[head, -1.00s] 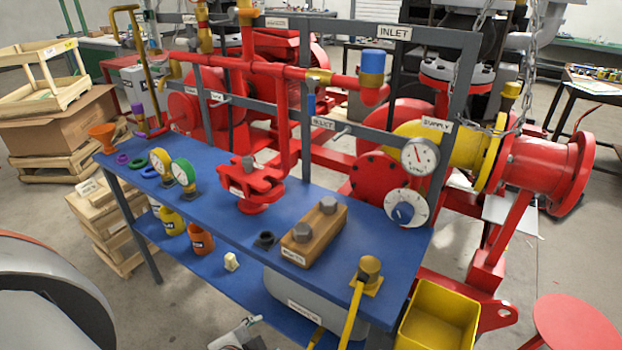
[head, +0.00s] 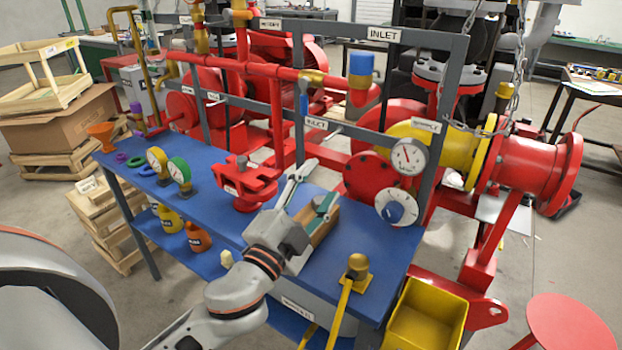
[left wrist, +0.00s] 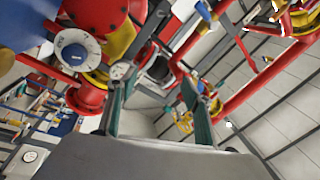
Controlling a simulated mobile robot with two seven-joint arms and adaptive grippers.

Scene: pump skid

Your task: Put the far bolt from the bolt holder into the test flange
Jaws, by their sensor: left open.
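The wooden bolt holder (head: 323,229) is on the blue bench, mostly hidden behind my left gripper. Its two bolts do not show clearly now. The red test flange (head: 246,187) stands on the bench to the left of the holder, with a grey bolt head (head: 242,162) on top. My left gripper (head: 321,181) is open, with its fingers spread over the holder area. In the left wrist view its fingers (left wrist: 155,100) are apart with nothing visible between them. My right gripper is not in view.
Two gauges (head: 157,160) stand on the left of the bench (head: 215,215). A dial panel (head: 397,206), grey frame and red pipes rise behind the holder. A brass valve with a yellow handle (head: 357,268) is at the front right, beside a yellow bin (head: 426,318).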

